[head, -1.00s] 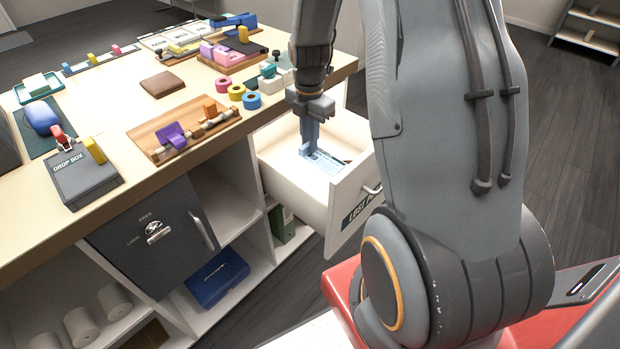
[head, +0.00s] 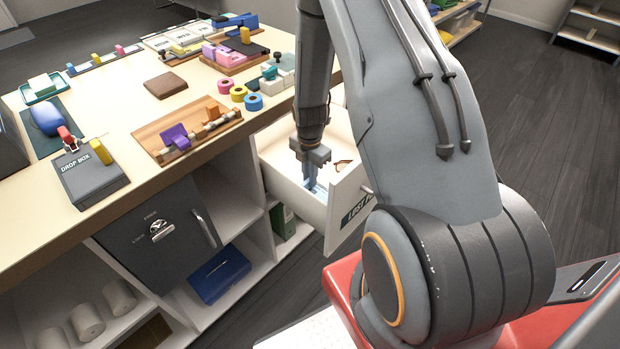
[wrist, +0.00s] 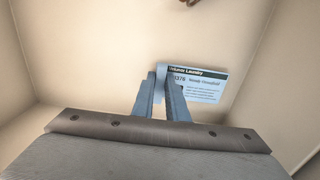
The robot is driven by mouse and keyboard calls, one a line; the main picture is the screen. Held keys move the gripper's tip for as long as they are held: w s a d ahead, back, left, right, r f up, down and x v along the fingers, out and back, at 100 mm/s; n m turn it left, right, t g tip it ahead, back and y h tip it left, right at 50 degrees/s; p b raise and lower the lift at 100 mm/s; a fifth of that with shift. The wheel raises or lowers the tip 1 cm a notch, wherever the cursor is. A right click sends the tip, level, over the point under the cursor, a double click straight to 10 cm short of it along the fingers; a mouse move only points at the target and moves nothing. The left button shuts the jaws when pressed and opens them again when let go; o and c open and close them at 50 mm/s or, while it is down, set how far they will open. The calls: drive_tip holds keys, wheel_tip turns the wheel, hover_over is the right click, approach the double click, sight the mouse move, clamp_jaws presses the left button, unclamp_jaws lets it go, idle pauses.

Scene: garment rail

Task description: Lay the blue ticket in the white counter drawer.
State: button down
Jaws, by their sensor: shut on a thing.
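The blue ticket (wrist: 203,88), pale blue with a dark printed header, is between my gripper's fingertips (wrist: 163,80) in the wrist view, sticking out to the right. It appears low over or against the drawer floor; I cannot tell whether it touches. In the head view my gripper (head: 312,182) points down inside the open white counter drawer (head: 345,207), shut on the ticket, which is mostly hidden by the gripper and the drawer front. The drawer's cream floor also shows in the wrist view (wrist: 80,60).
A small brown item (head: 343,164) lies in the drawer, clear of my gripper. The counter (head: 110,120) above holds tape rolls (head: 238,93), a wooden board (head: 187,133) and a drop box (head: 90,180). A grey safe door (head: 155,235) stands left of the drawer.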

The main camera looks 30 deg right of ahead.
drive_tip(key=shift+f, duration=0.55)
drive_tip(key=shift+f, duration=0.1)
drive_tip(key=c, duration=1.7)
unclamp_jaws()
drive_tip(key=shift+c, duration=0.2)
wheel_tip(320, 180, up, 11)
drive_tip(key=b, duration=0.2)
drive_tip(key=s+a+r+m, duration=0.6)
drive_tip(key=s+r+m, duration=0.2)
drive_tip(key=m, duration=0.3)
drive_tip(key=s+a+r+m, duration=0.6)
drive_tip(key=s+r+m, duration=0.2)
drive_tip(key=m, duration=0.3)
drive_tip(key=shift+s+r, duration=0.15)
drive_tip(key=shift+s, duration=0.75)
